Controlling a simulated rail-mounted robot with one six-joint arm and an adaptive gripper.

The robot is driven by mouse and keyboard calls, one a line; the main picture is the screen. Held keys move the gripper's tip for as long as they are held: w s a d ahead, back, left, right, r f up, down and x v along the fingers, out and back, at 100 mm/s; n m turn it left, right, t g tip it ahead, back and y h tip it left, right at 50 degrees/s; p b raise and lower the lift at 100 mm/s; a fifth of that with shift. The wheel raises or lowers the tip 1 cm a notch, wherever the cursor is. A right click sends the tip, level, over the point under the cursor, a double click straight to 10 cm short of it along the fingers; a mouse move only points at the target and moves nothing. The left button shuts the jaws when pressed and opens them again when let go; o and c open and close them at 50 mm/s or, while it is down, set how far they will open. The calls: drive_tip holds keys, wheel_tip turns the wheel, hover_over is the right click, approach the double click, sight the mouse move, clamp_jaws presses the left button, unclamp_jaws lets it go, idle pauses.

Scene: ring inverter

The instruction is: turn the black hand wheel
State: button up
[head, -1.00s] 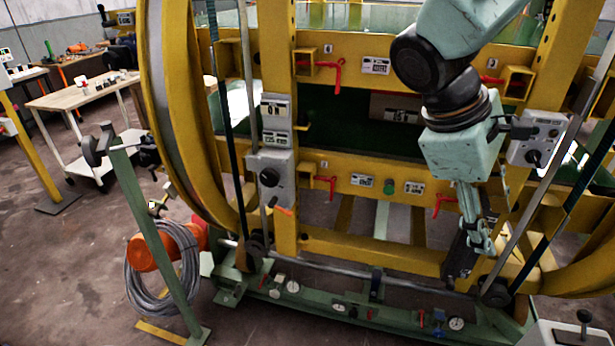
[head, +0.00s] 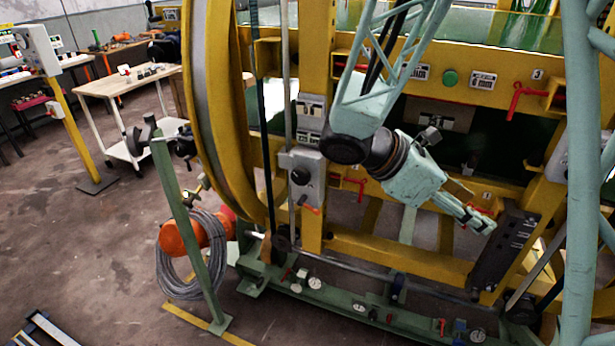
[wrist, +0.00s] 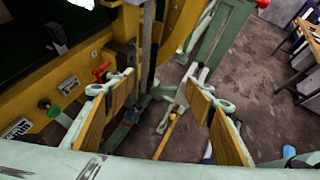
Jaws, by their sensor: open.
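A black round knob (head: 300,175) sits on a grey control box (head: 304,190) on the yellow upright, left of my arm in the head view. A dark disc (head: 133,141) stands at the top of a green slanted post (head: 180,220). I cannot tell which of these is the black hand wheel. My gripper (head: 484,222) points right and slightly down in front of the yellow frame, well right of the knob and touching neither. In the wrist view my gripper (wrist: 160,106) has its two wood-coloured fingers wide apart, with nothing between them.
The large yellow ring frame (head: 222,130) fills the middle. Red valve handles (head: 519,97) and a green button (head: 450,78) sit on its beams. A coiled grey hose (head: 190,265) hangs by the green post. A wooden-topped trolley (head: 122,82) stands behind.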

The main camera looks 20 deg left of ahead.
drive_tip(key=w+a+f+n+t+h+p, duration=0.1)
drive_tip(key=w+a+n+t, duration=0.25)
drive_tip(key=a, duration=0.25)
drive_tip(key=w+a+f+n+t, duration=0.1)
drive_tip(key=w+a+n+t, duration=0.1)
drive_tip(key=a+n, duration=0.3)
drive_tip(key=n+t+y+p, duration=0.3)
drive_tip(key=n+t+y, duration=0.65)
drive_tip(key=n, duration=0.85)
approach(299, 178)
drive_tip(key=s, duration=0.3)
drive_tip(key=shift+s+r+y, duration=0.15)
drive_tip(key=shift+y, duration=0.2)
drive_tip(key=shift+m, duration=0.25)
drive_tip(key=shift+w+d+b, duration=0.25)
drive_tip(key=shift+w+b, duration=0.05)
drive_tip(key=shift+w, duration=2)
drive_tip(key=shift+w+d+b, duration=0.25)
drive_tip(key=shift+w+b, duration=0.1)
drive_tip(key=shift+w, duration=1.9)
drive_tip(key=shift+w+d+b, duration=0.2)
drive_tip(key=shift+w+b, duration=0.1)
drive_tip(key=shift+w, duration=2)
